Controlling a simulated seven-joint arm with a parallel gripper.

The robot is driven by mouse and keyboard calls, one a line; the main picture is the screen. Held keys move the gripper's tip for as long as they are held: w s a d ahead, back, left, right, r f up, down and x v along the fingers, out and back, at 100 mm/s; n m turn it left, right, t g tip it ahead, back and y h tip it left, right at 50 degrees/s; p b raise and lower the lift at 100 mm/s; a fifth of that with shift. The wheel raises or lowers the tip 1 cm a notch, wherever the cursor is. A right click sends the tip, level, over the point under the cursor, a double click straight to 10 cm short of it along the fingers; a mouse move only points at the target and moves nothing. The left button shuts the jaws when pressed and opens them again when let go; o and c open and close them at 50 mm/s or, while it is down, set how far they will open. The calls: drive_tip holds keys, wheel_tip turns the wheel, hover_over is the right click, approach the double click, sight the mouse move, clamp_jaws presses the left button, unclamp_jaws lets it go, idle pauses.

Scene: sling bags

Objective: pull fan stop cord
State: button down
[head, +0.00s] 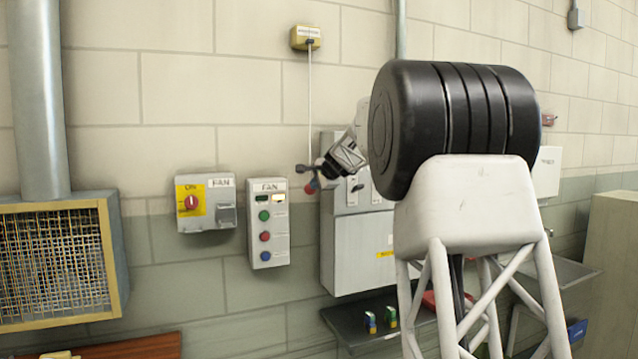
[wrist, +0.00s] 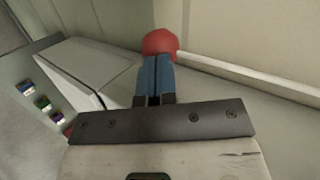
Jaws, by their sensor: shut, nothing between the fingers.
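The fan stop cord (head: 309,100) hangs from a yellow box (head: 305,38) high on the wall, with a red ball (head: 311,188) at its lower end. My gripper (head: 319,178) is beside the ball, at the cord's lower end. In the wrist view, the blue fingers (wrist: 154,78) are shut together with no gap, and their tips meet or overlap the red ball (wrist: 160,43) in the picture. Whether they touch it cannot be told. The pale cord (wrist: 240,74) runs right from the ball in that view.
A FAN button box (head: 268,225) and a FAN isolator switch (head: 206,203) are on the wall left of the cord. A grey-white cabinet (head: 350,250) is right behind my gripper. A dark shelf (head: 352,322) is below. A vent (head: 50,265) is at far left.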

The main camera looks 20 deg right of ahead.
drive_tip(key=shift+f, duration=0.2)
drive_tip(key=shift+w+f, duration=0.1)
drive_tip(key=shift+f, duration=2.1)
drive_tip(key=v, duration=1.4)
drive_tip(key=shift+r, duration=0.15)
